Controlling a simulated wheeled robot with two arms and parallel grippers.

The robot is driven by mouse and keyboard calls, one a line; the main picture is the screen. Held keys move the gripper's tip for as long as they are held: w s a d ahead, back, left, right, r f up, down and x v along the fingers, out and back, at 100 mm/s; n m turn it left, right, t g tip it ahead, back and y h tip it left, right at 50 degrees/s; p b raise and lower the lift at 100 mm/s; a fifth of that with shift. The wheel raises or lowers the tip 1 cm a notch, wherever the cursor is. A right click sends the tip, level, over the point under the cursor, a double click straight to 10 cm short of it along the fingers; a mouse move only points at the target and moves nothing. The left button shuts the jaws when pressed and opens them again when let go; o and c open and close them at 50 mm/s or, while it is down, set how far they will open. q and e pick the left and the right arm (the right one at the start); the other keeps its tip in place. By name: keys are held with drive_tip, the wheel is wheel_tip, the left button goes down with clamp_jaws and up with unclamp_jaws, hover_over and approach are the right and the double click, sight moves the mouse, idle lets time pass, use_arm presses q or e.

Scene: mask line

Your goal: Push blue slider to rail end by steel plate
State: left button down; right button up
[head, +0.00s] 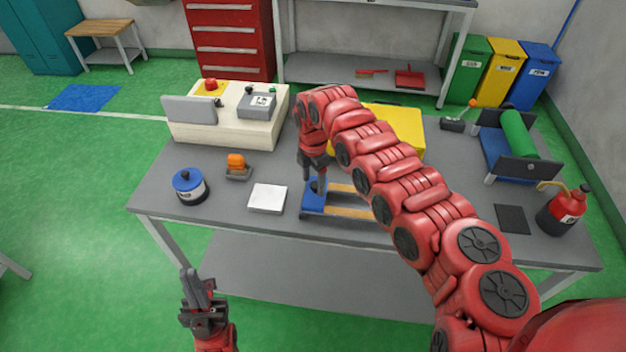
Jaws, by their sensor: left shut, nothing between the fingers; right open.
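The blue slider (314,196) sits at the left end of a rail base with two tan rails (352,212) near the table's front edge. My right gripper (315,182) points down at the slider, with its fingers open at the slider's back and top. I cannot tell whether they touch it. My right arm covers the right part of the rails. I cannot make out the steel plate for certain. My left gripper (194,283) is shut and empty, in front of the table and below its top.
Left of the rail on the grey table (230,212) are a white pad (267,198), an orange-topped item (237,166) and a blue-lidded pot (189,187). A cream box (218,131) and a yellow box (406,127) stand behind. A green roller (518,133) and red bottle (562,210) are right.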

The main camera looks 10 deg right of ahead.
sight(313, 184)
drive_tip(key=shift+d, duration=0.1)
drive_tip(key=shift+w+r, duration=0.1)
drive_tip(key=shift+r, duration=0.25)
wheel_tip(313, 184, up, 17)
drive_tip(key=b, duration=0.3)
drive_tip(key=shift+f, duration=0.15)
